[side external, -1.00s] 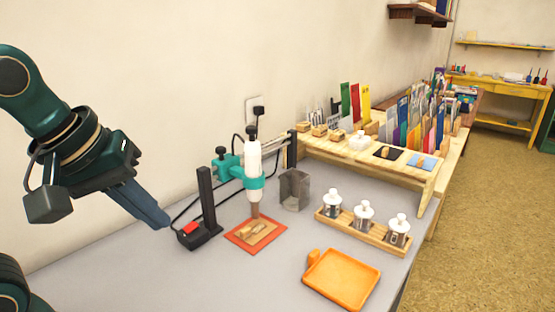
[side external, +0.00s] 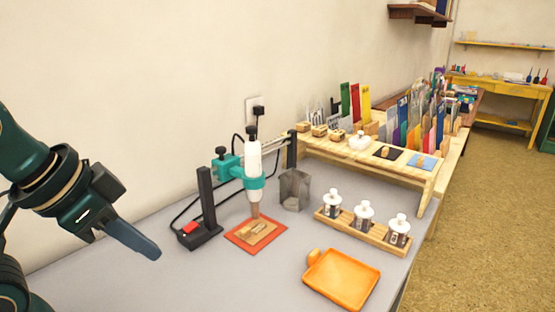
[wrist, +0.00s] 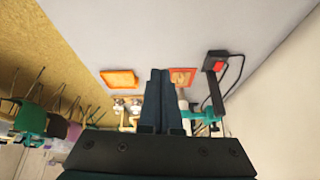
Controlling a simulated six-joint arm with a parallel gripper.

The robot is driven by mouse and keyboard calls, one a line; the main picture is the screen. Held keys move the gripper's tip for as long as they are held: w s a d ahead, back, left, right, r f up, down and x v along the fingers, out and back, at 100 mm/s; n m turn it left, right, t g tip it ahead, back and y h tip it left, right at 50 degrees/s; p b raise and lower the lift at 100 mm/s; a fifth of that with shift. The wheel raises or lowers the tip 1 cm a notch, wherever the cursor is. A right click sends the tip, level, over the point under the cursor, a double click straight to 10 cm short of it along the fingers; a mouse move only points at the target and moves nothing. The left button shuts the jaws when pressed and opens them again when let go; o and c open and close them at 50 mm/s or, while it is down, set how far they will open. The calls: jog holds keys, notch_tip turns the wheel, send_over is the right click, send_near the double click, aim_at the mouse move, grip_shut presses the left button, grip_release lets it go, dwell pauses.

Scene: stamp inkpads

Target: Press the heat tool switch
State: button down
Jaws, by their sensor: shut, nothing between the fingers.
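The heat tool (side external: 252,165) is a white cylinder held upright in a teal clamp, its nozzle pointing down over an orange-red mat (side external: 240,240) with a wooden stamp on it. The red switch (side external: 190,227) sits on a black base (side external: 204,238) at the foot of a black post. It also shows in the wrist view (wrist: 218,67). My gripper (side external: 158,252) is shut and empty, left of the switch and apart from it. In the wrist view my shut fingers (wrist: 160,72) hide part of the heat tool.
An orange tray (side external: 342,282) lies at the front right. A wooden rack with white-topped bottles (side external: 365,236) and a grey metal holder (side external: 294,190) stand behind it. A black cable runs behind the post to the wall outlet. The table's front left is clear.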

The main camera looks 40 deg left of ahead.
jog(key=w+a+r+m, duration=0.1)
jog(key=w+a+r, duration=0.1)
jog(key=w+r, duration=0.25)
jog(key=n+g, duration=0.2)
jog(key=g, duration=0.1)
send_over(193, 225)
jog(key=s, duration=0.4)
jog(key=s+x, duration=0.1)
jog(key=x, duration=0.2)
jog(key=shift+w+a+f, duration=0.1)
jog(key=shift+w+f, duration=0.05)
jog(key=shift+w, duration=0.25)
jog(key=x, duration=1.3)
jog(key=shift+s+f, duration=0.1)
jog(key=shift+s, duration=0.05)
jog(key=shift+f, duration=0.4)
